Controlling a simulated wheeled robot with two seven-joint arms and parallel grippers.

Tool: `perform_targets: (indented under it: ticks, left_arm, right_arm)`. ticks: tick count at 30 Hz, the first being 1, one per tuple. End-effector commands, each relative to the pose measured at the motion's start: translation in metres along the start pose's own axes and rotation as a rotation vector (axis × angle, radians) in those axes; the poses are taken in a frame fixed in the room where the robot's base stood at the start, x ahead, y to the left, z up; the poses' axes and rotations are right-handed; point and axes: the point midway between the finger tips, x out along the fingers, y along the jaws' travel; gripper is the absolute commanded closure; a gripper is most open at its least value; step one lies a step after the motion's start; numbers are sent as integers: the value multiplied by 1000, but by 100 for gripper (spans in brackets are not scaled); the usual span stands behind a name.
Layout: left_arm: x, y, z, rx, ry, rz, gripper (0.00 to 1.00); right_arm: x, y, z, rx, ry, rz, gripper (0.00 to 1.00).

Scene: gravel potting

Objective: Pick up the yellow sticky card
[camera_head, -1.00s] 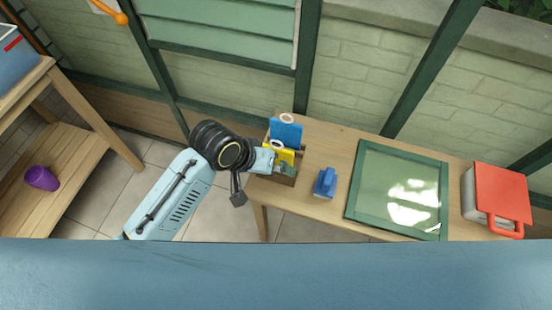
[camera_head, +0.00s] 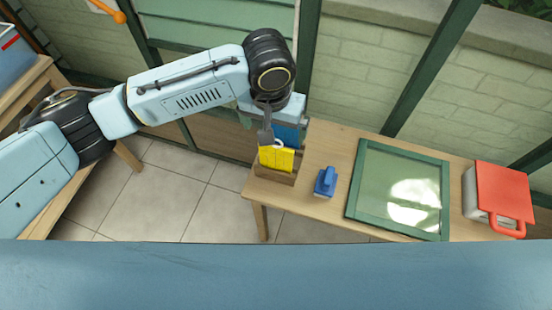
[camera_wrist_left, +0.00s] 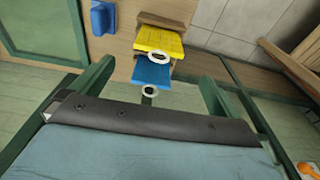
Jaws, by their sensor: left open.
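The yellow sticky card (camera_head: 276,159) stands in a wooden holder (camera_head: 285,178) at the left end of the table, in front of a blue card (camera_head: 288,134). The yellow card (camera_wrist_left: 158,39) also shows in the left wrist view, with a white ring at its top. The blue card (camera_wrist_left: 152,72) and its ring are nearer the camera there. My left gripper (camera_wrist_left: 156,71) is open and empty. Its fingers are spread to either side of the cards, apart from the yellow one.
On the wooden table (camera_head: 330,150) are a blue tool-like object (camera_head: 325,182), a green-framed glass panel (camera_head: 352,190) and a red-lidded box (camera_head: 503,192). A slatted wall and window frames stand close behind. A wooden shelf (camera_head: 60,215) is at the left.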

Motion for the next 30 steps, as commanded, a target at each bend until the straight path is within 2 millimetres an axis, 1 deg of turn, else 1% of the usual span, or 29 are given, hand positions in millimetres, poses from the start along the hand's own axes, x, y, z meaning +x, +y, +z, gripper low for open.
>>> perform_targets:
  ticks: [1,4,6,9,15,17,24,27,30]
  left_arm:
    - [14,0,1,-1,-2,-2,0]
    - [32,0,1,0,-1,0,0]
    - [42,0,1,1,-2,0,0]
    - [50,1,0,2,0,1,0]
    - [53,1,0,2,1,2,0]
    - [58,1,0,2,1,2,0]
    - [96,1,1,1,0,1,0]
    - [106,1,1,2,1,1,0]
    - [110,1,1,2,2,2,0]
  right_arm:
    - [5,2,1,-2,0,3,64]
    - [10,8,2,-7,-2,10,64]
    - [11,8,2,-8,3,11,64]
    - [12,9,3,-9,7,12,64]
    - [13,9,3,-11,11,12,64]
    - [14,9,4,-12,13,12,64]
    - [22,11,8,-10,42,15,64]
    - [22,12,9,-10,50,16,64]
    - [21,12,8,-12,57,16,64]
